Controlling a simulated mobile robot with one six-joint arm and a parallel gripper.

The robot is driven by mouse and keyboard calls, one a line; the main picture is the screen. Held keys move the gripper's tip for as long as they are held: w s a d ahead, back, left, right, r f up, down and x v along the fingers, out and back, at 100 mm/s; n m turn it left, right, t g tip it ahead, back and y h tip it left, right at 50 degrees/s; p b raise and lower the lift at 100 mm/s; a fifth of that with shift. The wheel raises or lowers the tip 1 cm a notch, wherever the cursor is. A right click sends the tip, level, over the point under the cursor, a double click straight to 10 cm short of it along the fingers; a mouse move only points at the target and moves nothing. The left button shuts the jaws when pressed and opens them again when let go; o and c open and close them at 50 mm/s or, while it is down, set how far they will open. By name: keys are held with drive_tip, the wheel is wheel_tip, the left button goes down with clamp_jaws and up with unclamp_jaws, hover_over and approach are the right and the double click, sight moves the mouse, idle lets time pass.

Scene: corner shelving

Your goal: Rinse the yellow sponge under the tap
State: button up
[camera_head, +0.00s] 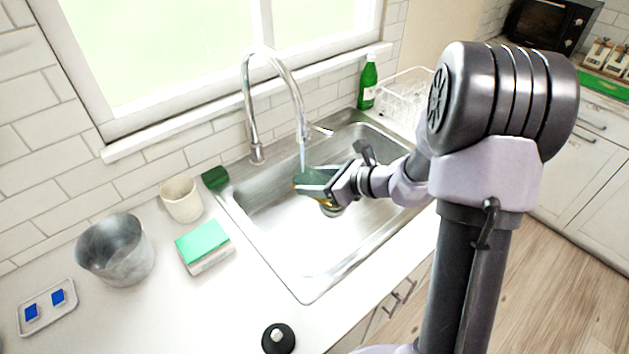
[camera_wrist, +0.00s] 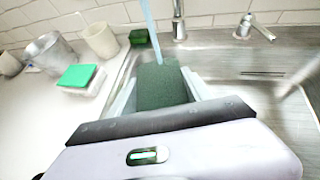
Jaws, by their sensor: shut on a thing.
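The yellow sponge with a dark green scouring side (camera_head: 309,177) is held in my gripper (camera_head: 318,184) over the sink (camera_head: 262,207). Thin yellow edges show below the green side. In the wrist view the green face of the sponge (camera_wrist: 160,86) sits between the two fingers of my gripper (camera_wrist: 164,92). The curved chrome tap (camera_head: 247,95) is running. Its water stream (camera_head: 302,150) comes down onto the sponge; the stream also shows in the wrist view (camera_wrist: 150,28).
A dark green sponge (camera_head: 214,177) lies by the sink's back left corner. A cream cup (camera_head: 181,199), a metal pot (camera_head: 116,250) and a green-topped block (camera_head: 204,245) stand on the left counter. A green bottle (camera_head: 368,83) and white rack (camera_head: 402,95) stand at the back right.

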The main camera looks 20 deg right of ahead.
drive_tip(key=s+a+b, duration=0.1)
drive_tip(key=s, duration=0.6)
drive_tip(key=shift+a+b, duration=0.35)
idle(0.9)
drive_tip(key=s+a+r+p, duration=0.1)
drive_tip(key=s+r+p, duration=0.1)
drive_tip(key=s+r, duration=0.2)
drive_tip(key=shift+s+p, duration=0.3)
drive_tip(key=shift+s, duration=0.15)
drive_tip(key=shift+a, duration=0.1)
drive_tip(key=w+m+t+h+b, duration=0.2)
drive_tip(key=w+m+h+b, duration=0.1)
drive_tip(key=w, duration=0.3)
drive_tip(key=shift+w+a+r+m+h, duration=0.35)
drive_tip(key=shift+m+h, duration=0.15)
drive_tip(key=shift+m, duration=0.2)
